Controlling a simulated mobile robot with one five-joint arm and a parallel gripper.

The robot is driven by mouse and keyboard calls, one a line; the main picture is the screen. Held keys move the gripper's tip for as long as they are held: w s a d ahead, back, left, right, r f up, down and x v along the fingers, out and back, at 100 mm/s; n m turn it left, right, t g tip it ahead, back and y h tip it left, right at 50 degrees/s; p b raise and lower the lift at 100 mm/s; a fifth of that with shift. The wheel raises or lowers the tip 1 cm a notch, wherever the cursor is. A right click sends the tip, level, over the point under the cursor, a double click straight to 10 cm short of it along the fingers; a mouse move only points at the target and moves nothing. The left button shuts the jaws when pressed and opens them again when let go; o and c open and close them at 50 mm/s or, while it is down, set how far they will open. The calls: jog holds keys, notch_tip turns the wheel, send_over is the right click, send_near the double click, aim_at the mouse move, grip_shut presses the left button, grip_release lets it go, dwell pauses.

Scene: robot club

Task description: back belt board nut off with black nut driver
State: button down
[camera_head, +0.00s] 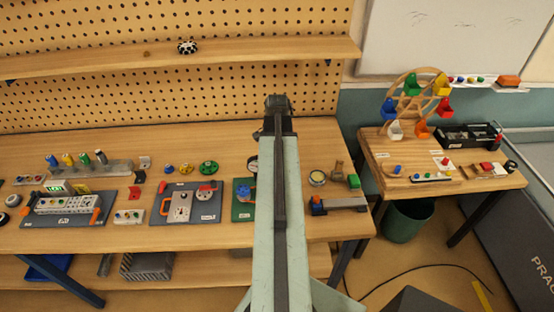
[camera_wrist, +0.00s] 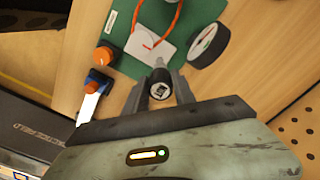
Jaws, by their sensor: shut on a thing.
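My gripper (camera_wrist: 160,95) is shut on a short dark cylinder with a pale marked end, which looks like the black nut driver (camera_wrist: 160,86). It is held over the green belt board (camera_wrist: 125,62). The board carries an orange belt (camera_wrist: 172,22) and a white plate (camera_wrist: 140,45). I cannot tell whether the driver touches the board, and I cannot make out the nut. In the head view my arm covers most of the green belt board (camera_head: 240,212); only its left part shows, and my gripper is hidden there.
A round gauge (camera_wrist: 209,45) lies right beside the held tool in the wrist view, with an orange knob (camera_wrist: 103,54) to the left. A pegboard shelf (camera_head: 120,66) is behind.

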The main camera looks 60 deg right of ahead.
jog(key=shift+f+b, duration=1.9)
jog(key=shift+f, duration=0.35)
jog(key=shift+f+b, duration=0.65)
jog(key=shift+b, duration=0.05)
dwell(0.4)
jog(key=c, duration=1)
grip_release()
grip_shut()
jog(key=n, duration=0.6)
jog(key=shift+r, duration=0.1)
jog(key=n, duration=0.6)
jog(key=shift+n, duration=0.4)
grip_release()
